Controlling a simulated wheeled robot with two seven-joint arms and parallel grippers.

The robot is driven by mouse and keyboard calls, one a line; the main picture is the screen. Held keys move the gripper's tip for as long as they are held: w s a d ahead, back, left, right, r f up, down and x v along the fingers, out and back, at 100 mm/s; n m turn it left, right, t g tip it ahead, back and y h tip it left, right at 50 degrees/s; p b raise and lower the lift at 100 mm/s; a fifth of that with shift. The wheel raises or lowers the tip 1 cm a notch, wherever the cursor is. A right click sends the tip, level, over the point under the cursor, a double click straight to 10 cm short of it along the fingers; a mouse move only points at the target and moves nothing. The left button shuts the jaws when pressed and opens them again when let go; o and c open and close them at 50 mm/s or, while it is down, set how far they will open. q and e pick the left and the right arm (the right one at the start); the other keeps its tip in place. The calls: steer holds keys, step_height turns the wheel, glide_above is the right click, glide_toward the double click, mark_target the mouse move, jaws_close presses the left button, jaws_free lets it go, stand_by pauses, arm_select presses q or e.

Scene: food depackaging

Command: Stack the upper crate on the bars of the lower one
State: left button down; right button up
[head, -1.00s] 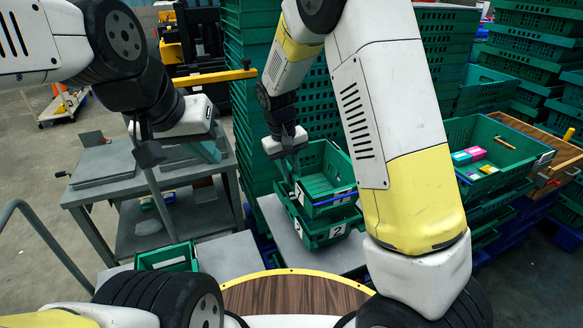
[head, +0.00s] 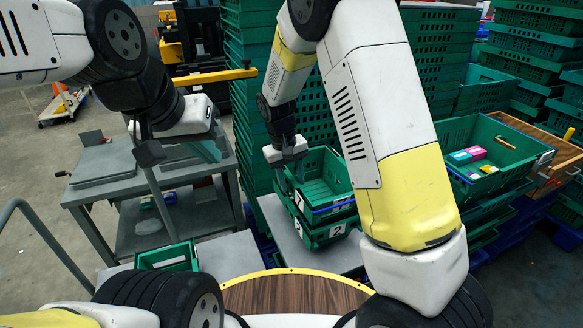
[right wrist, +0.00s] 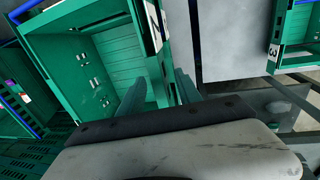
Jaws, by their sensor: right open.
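The upper crate (head: 322,192), green with a blue bar and a label 1, sits on top of the lower crate (head: 312,241), green with a label 2. It looks roughly level, but I cannot see whether it rests on every bar. My right gripper (head: 291,182) is at the upper crate's left side. In the right wrist view, its two fingers (right wrist: 160,92) are apart, on either side of the crate wall near the label (right wrist: 153,22).
Tall stacks of green crates (head: 250,110) stand just behind. The two crates stand on a grey surface (head: 283,228). A green crate with small coloured boxes (head: 480,135) is at the right. The grey cart (head: 90,190) and a small green crate (head: 165,260) are at the left.

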step_height(320, 180, up, 12)
steer(key=a, duration=0.2)
steer(key=s+d+r+m+t+y, duration=0.1)
steer(key=s+d+r, duration=0.3)
steer(key=s, duration=0.3)
steer(key=s+d+r+m+t+y, duration=0.1)
steer(key=s+d+r+t, duration=0.1)
steer(key=s+d, duration=0.4)
steer(key=s+d+r+m+t+y, duration=0.1)
steer(key=s+d+r+m+t, duration=0.1)
steer(key=s+d+r, duration=0.3)
steer(key=s+d, duration=0.1)
steer(key=s, duration=0.3)
steer(key=shift+r+y, duration=0.35)
steer(key=shift+y, duration=0.05)
steer(key=shift+s+d, duration=0.1)
